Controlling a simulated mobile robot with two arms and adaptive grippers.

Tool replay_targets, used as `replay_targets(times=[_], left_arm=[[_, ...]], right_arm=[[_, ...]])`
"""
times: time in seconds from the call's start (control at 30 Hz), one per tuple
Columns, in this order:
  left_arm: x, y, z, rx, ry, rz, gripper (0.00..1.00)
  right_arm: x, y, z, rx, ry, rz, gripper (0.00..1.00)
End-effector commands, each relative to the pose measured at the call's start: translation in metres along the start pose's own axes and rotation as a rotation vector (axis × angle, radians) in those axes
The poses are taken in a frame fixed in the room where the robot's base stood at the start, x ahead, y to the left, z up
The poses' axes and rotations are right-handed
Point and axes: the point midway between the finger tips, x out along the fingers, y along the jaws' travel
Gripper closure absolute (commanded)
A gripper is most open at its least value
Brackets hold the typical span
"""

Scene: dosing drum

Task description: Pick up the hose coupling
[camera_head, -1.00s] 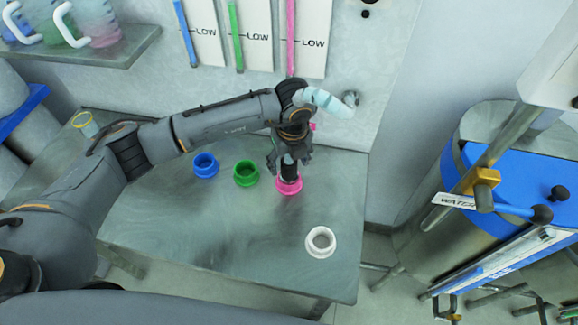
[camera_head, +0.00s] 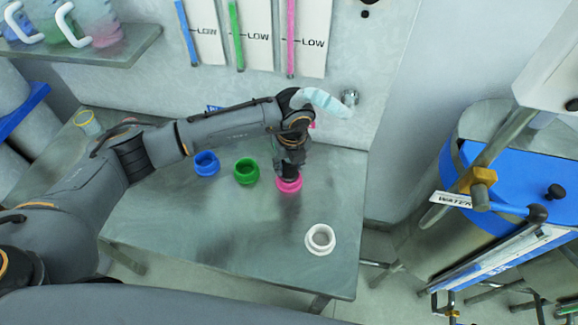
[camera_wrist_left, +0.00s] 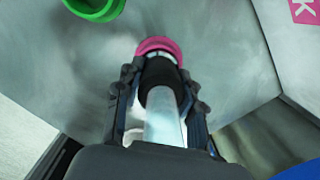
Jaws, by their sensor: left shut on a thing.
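The hose coupling (camera_wrist_left: 160,75) is a black sleeve on the end of a pale hose (camera_wrist_left: 163,120). It stands at the pink ring (camera_head: 289,185) on the metal table; whether it touches the ring's inside is hidden. My left gripper (camera_head: 290,170) is shut on the coupling, with one finger on each side of it in the left wrist view. In the head view the gripper mostly hides the coupling. The pale hose (camera_head: 322,101) runs to a wall fitting (camera_head: 349,97). My right gripper is not in view.
A green ring (camera_head: 246,171) and a blue ring (camera_head: 206,163) stand left of the pink one. A white ring (camera_head: 320,240) stands at the table's front right. A blue-topped tank (camera_head: 505,185) stands at the right.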

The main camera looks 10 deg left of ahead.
Motion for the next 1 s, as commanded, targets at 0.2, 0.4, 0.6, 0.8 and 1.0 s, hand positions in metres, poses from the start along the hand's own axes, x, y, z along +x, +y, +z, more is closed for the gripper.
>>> replay_targets(times=[0.2, 0.4, 0.6, 0.8, 1.0], left_arm=[[-0.007, -0.001, 0.002, 0.000, -0.003, -0.003, 1.00], [-0.034, -0.004, 0.001, 0.003, -0.003, -0.006, 1.00], [-0.073, -0.018, -0.023, 0.006, -0.004, -0.009, 1.00], [-0.107, -0.037, -0.059, 0.008, -0.003, -0.007, 1.00], [-0.130, -0.053, -0.090, 0.004, -0.003, -0.004, 1.00]], right_arm=[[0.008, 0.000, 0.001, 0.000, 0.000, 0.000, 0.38], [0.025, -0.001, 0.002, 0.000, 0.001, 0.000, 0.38], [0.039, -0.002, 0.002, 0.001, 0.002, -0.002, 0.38], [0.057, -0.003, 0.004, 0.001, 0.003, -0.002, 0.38], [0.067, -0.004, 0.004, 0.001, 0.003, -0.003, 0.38]])
